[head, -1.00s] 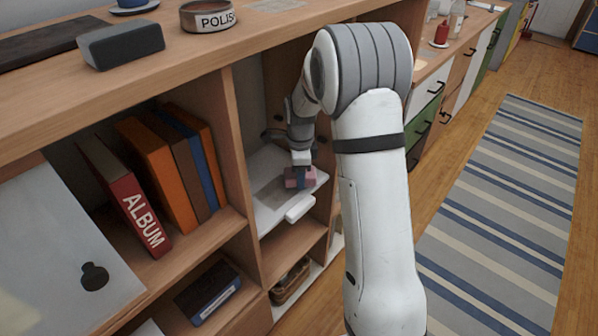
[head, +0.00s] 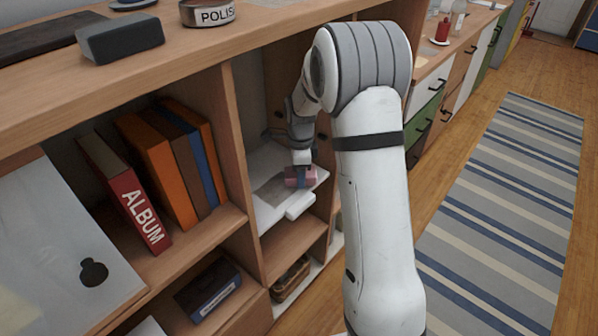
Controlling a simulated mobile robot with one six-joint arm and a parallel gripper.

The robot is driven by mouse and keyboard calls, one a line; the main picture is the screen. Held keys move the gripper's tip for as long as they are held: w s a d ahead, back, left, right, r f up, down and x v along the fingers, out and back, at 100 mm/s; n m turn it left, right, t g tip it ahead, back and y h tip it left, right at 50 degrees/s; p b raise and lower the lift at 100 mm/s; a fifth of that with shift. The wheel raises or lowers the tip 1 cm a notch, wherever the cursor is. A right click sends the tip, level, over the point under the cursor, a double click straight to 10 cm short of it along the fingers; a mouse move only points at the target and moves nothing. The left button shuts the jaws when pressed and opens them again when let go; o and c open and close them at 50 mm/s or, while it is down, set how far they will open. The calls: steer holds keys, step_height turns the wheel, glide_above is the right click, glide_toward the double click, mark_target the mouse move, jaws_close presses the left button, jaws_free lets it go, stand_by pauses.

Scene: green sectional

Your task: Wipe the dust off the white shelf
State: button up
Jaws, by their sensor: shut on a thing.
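The white shelf (head: 268,214) is a pale board in a cubby of the wooden cabinet, right of the books. A greyish dust patch (head: 272,192) lies on its middle. My gripper (head: 301,172) points down over the right part of the shelf and is shut on a pink block (head: 292,178), which looks like a sponge. The block is at the shelf surface, just right of the dust patch; I cannot tell whether it touches. The gripper's fingers are small and partly hidden by the block.
Books (head: 170,165) and a red album (head: 133,200) stand in the cubby to the left. A grey block (head: 120,38) and a polish tin (head: 207,13) are on the cabinet top. A basket (head: 291,279) sits below the shelf. A striped rug (head: 505,210) covers the floor at right.

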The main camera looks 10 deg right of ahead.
steer(key=shift+f+b, duration=0.3)
steer(key=shift+f, duration=0.25)
